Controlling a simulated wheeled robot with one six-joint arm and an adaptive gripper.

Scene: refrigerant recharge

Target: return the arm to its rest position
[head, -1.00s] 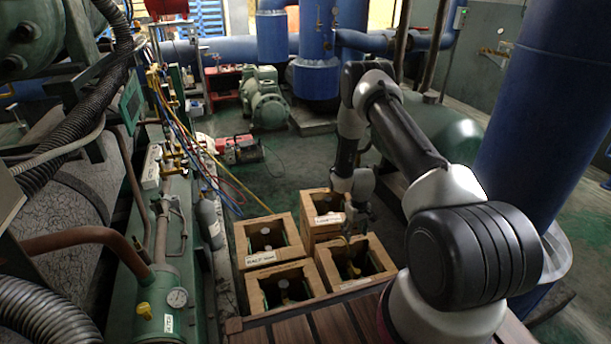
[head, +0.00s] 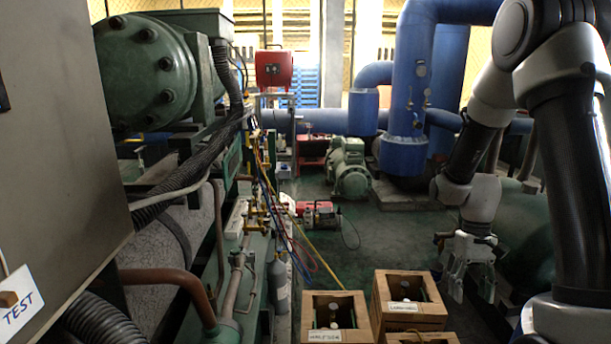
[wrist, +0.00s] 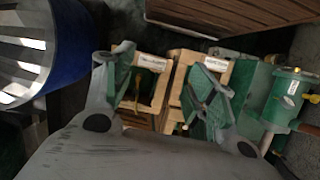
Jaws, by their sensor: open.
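My gripper (head: 470,278) hangs at the right of the head view with its fingers apart and nothing between them. It is in the air to the right of the wooden crates. In the wrist view my gripper (wrist: 160,88) shows its two green-padded fingers spread, with crates behind them. My arm is raised and folded at the right side of the head view, with the upper links partly cut off by the frame edge.
Labelled wooden crates holding cylinders stand at the bottom, one left (head: 335,312) and one right (head: 408,298). A grey panel marked TEST (head: 60,130) fills the left. Blue pipes (head: 408,110) rise behind. A red vacuum pump (head: 318,214) sits on the open floor.

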